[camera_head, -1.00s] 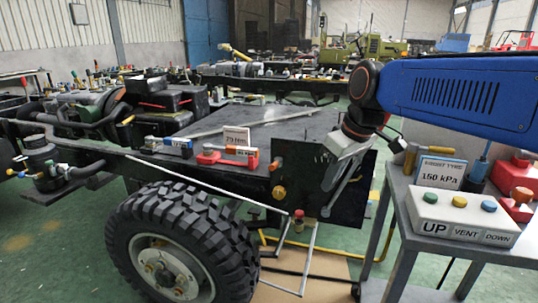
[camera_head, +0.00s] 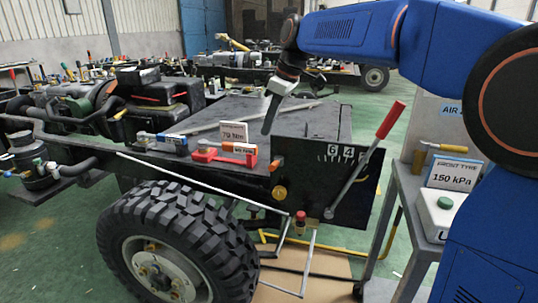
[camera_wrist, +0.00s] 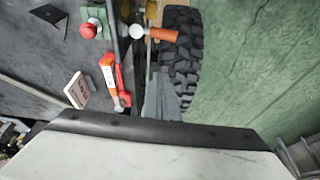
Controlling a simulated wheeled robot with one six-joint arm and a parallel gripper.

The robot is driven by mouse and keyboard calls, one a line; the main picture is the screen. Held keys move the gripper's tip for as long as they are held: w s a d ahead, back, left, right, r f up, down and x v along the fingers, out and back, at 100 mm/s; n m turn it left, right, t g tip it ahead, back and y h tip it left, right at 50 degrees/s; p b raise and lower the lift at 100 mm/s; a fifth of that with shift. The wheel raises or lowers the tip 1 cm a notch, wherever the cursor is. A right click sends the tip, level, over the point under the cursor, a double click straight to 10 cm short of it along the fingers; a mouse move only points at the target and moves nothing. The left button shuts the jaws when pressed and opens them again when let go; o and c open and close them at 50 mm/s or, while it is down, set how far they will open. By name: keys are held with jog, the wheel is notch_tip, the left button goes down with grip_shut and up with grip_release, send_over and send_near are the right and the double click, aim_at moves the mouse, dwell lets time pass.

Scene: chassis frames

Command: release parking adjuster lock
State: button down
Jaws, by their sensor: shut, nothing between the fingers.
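My gripper (camera_head: 268,120) is shut and empty, pointing down above the dark chassis deck, left of the black end plate. In the wrist view its fingers (camera_wrist: 163,98) show close together at lower centre. A long lever with a red handle (camera_head: 391,119) leans up and right in front of the end plate (camera_head: 345,200), apart from my gripper. White scale marks show near the plate's top. A red-topped fitting (camera_head: 300,216) sits below. I cannot tell which part is the adjuster lock.
An orange tool in a red holder (camera_head: 225,155) and a 79 Nm sign (camera_head: 233,134) stand on the deck near my gripper. A big tyre (camera_head: 180,235) is at front left. A cart with a 150 kPa sign (camera_head: 453,176) stands right, partly behind my arm.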

aim_at(275, 164)
jog(key=shift+w, duration=0.1)
dwell(0.3)
notch_tip(275, 164, down, 10)
jog(key=shift+d, duration=0.2)
dwell(0.6)
